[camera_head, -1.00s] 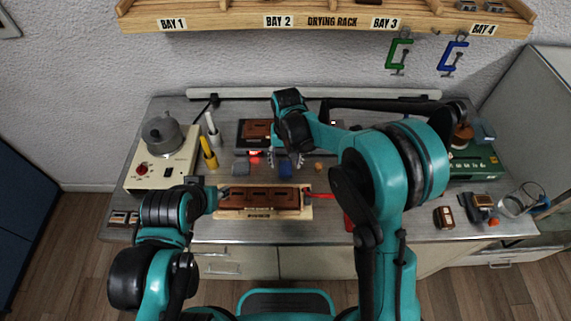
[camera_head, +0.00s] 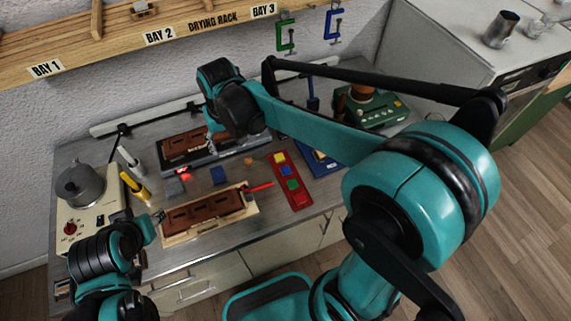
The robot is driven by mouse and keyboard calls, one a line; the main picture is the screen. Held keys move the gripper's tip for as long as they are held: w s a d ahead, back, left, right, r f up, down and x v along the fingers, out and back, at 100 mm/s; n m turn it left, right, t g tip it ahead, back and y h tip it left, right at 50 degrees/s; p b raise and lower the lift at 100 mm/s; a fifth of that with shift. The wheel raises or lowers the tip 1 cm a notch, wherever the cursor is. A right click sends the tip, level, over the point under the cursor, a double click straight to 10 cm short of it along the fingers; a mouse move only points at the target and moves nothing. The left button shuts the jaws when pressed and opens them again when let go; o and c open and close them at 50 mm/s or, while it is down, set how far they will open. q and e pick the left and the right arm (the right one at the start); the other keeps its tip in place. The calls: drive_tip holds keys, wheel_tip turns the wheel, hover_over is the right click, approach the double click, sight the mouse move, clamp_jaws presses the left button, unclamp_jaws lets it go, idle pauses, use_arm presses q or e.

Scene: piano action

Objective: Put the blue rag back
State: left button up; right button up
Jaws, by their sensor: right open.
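A small blue rag (camera_head: 218,175) lies flat on the grey bench, between the black tray at the back and the brown block in front. A grey rag (camera_head: 175,187) lies to its left. My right gripper (camera_head: 214,138) is open and points down over the back tray, behind the blue rag and apart from it. My arm partly hides its fingers. My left gripper (camera_head: 157,217) is at the left end of the brown block (camera_head: 205,210) on its pale wooden base. Its fingers are too small to judge.
A red tray (camera_head: 296,203) with yellow, blue and green squares lies right of the block. A blue tray (camera_head: 318,165) is partly behind my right arm. A hot plate with a grey pot (camera_head: 80,185) stands at left. The drying rack (camera_head: 195,40) hangs above.

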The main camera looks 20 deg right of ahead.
drive_tip(key=s+d+r+t, duration=0.1)
drive_tip(key=s+d+t, duration=0.4)
drive_tip(key=s+d, duration=0.7)
drive_tip(key=s, duration=0.2)
drive_tip(key=shift+s+h, duration=0.3)
drive_tip(key=shift+s, duration=0.05)
drive_tip(key=shift+r, duration=0.1)
wheel_tip(320, 180, down, 6)
drive_tip(key=b, duration=0.5)
drive_tip(key=shift+r+b, duration=0.15)
drive_tip(key=shift+b, duration=0.25)
idle(0.4)
